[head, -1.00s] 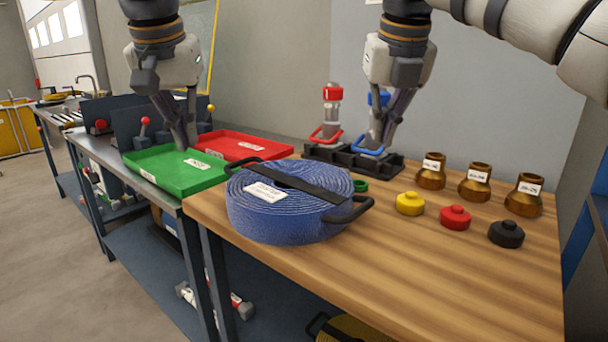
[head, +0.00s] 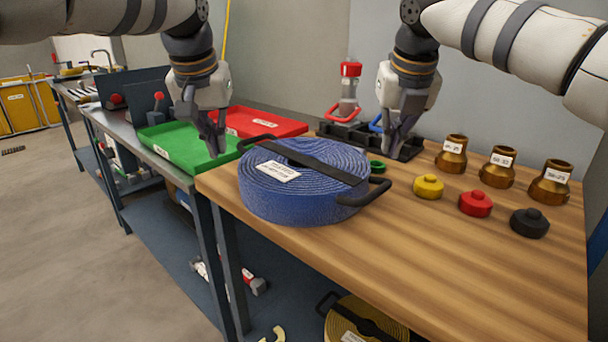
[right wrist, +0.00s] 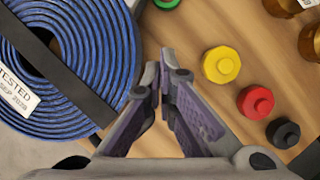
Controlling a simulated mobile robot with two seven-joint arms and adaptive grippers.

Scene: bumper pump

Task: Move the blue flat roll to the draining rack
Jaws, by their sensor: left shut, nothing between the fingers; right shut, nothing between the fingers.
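The blue flat roll (head: 302,204) lies flat on the wooden bench top, with a black strap across it, a white label and a black handle at each side. It also shows at the left of the right wrist view (right wrist: 98,42). My left gripper (head: 213,153) is shut and empty, above the green tray just behind and left of the roll. My right gripper (head: 394,155) is shut and empty, above the bench to the right of the roll; its closed fingers show in the right wrist view (right wrist: 165,75). I cannot make out a draining rack for certain.
A green tray (head: 178,157) and red tray (head: 285,128) stand behind the roll. Yellow (head: 429,188), red (head: 475,204) and black (head: 529,223) caps and brass fittings (head: 501,169) stand to the right. A yellow roll (head: 378,335) lies below. The bench front is clear.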

